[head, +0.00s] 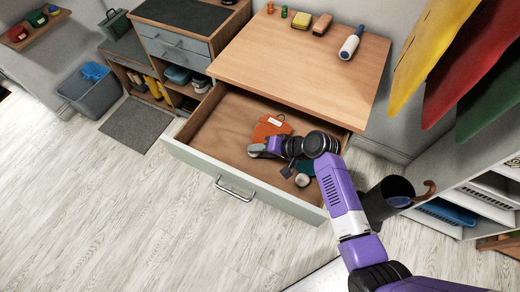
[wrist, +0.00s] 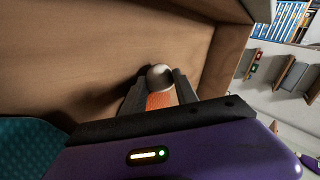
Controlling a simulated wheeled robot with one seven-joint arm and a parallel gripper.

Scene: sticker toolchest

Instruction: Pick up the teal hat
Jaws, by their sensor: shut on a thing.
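A teal hat (head: 306,167) lies in the open drawer, partly hidden by my arm, with a pale round bobble (head: 302,180) beside it. A teal knitted surface also shows at the lower left of the wrist view (wrist: 30,148), outside my fingers. My gripper (head: 256,150) reaches low into the drawer, left of the teal hat. In the wrist view its fingers (wrist: 160,88) are closed around an orange piece (wrist: 160,100) with a pale ball (wrist: 160,77) at its end.
The drawer (head: 236,182) is pulled out, its walls close around my gripper. The wooden top (head: 300,60) above holds a white roller, a sponge and small pieces at its back. A dark cylinder (head: 385,200) stands right of my arm.

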